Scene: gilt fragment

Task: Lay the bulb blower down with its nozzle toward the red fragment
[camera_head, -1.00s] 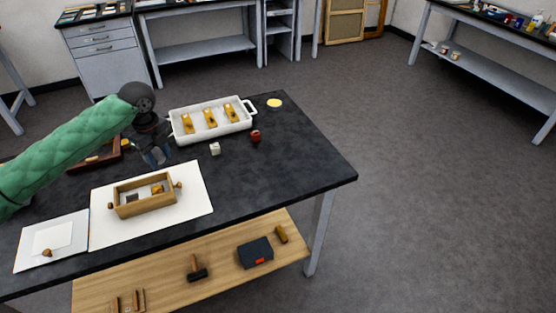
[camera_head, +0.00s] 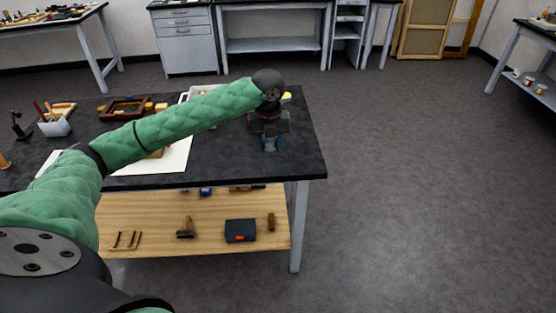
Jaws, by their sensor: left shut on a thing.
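My left gripper (camera_head: 268,143) hangs over the right part of the dark table (camera_head: 225,160), pointing down. It is shut on a small bluish thing, which I take to be the bulb blower; the fingers hide most of it, and I cannot tell which way its nozzle points. A small red patch (camera_head: 268,117) shows at the gripper's wrist; I cannot tell whether it is the red fragment behind or part of the gripper. My right gripper is not in view.
My green left arm covers much of the white tray (camera_head: 184,97) and the white sheet (camera_head: 178,160). The table's right front is clear.

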